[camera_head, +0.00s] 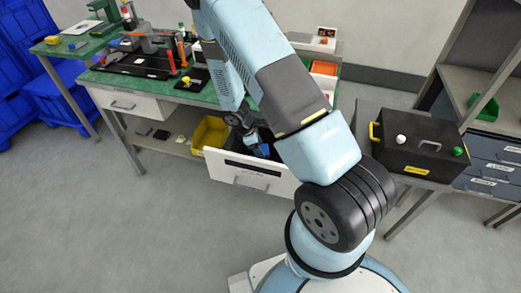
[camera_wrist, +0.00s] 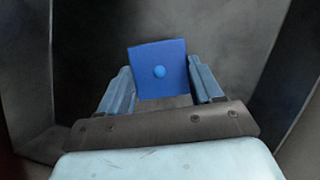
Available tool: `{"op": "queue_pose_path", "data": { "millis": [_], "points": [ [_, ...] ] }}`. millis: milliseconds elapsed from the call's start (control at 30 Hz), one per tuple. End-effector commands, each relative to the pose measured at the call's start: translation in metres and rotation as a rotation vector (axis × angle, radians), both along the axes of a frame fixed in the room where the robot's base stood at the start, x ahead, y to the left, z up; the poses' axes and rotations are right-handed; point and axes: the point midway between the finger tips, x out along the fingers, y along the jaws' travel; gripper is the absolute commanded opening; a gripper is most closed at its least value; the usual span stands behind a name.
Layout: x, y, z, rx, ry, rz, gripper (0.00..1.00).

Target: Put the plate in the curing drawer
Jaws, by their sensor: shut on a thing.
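The plate (camera_wrist: 160,62) is a blue square with a round blue knob on its face. My gripper (camera_wrist: 160,90) is shut on it, with one finger at each side of the plate in the wrist view. Dark walls surround the gripper there. In the head view, my gripper (camera_head: 250,138) reaches down at the pulled-out drawer (camera_head: 252,177), which has a white front and a dark interior. A bit of the blue plate (camera_head: 264,149) shows there. My arm hides part of the drawer, and I cannot tell whether the plate touches its floor.
A yellow bin (camera_head: 209,132) stands just left of the drawer. The green bench (camera_head: 200,97) above carries tools and small parts. A black box (camera_head: 415,145) with a yellow handle sits on a side table at right. The floor in front is clear.

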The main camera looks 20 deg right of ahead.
Motion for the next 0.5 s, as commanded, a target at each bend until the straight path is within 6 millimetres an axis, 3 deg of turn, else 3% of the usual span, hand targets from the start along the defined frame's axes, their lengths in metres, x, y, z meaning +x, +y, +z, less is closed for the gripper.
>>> {"op": "queue_pose_path", "data": {
  "millis": [100, 500],
  "points": [
    [-0.005, -0.016, -0.003, 0.000, 0.002, 0.000, 0.35],
    [-0.004, -0.014, -0.013, -0.001, 0.001, 0.000, 0.35]
  ]
}}
